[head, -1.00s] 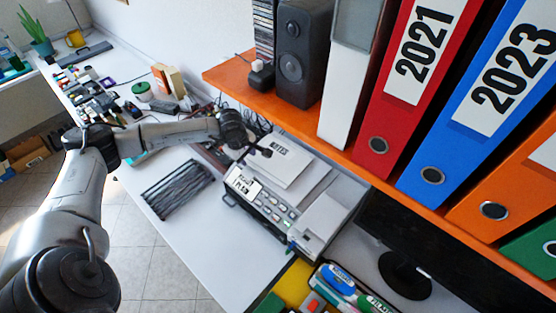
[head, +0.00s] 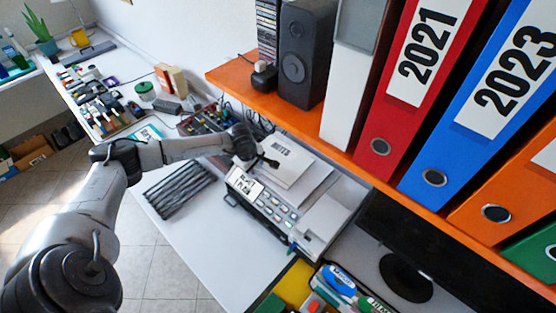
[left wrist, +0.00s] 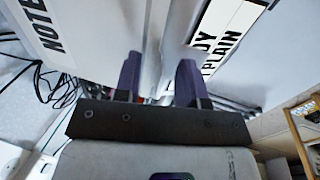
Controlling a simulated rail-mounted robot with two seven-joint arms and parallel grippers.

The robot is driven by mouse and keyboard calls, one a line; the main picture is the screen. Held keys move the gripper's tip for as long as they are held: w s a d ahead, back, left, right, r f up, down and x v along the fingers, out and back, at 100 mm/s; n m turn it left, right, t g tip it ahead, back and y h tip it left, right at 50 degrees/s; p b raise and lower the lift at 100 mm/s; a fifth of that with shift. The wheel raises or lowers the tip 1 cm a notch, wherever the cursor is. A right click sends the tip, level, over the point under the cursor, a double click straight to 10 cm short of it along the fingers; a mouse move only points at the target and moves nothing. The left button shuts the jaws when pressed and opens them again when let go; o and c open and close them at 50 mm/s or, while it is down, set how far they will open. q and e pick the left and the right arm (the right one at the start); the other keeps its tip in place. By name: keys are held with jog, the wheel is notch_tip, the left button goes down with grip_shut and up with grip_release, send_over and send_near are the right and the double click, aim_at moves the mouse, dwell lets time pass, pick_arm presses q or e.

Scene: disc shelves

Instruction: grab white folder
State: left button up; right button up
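A white folder (head: 345,105) with a grey upper panel stands upright on the orange shelf, between the black speaker and the red 2021 folder. My left gripper (head: 268,160) is below and left of it, over the desk, near a white item marked NOTES (head: 283,158) and a machine with a label plate. In the left wrist view the two dark fingers of the left gripper (left wrist: 160,82) stand apart. Pale surfaces show beyond and between them; I cannot tell whether they touch. The NOTES item (left wrist: 52,35) is at upper left there. My right gripper is not in view.
The orange shelf (head: 235,80) also bears a speaker (head: 304,55), a red folder (head: 405,95), a blue folder (head: 470,120) and further folders packed at the right. A black mesh-like item (head: 180,190) lies on the desk. The white desk front (head: 205,255) is clear.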

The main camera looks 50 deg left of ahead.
pick_arm(q)
jog(key=shift+c, duration=0.5)
grip_shut()
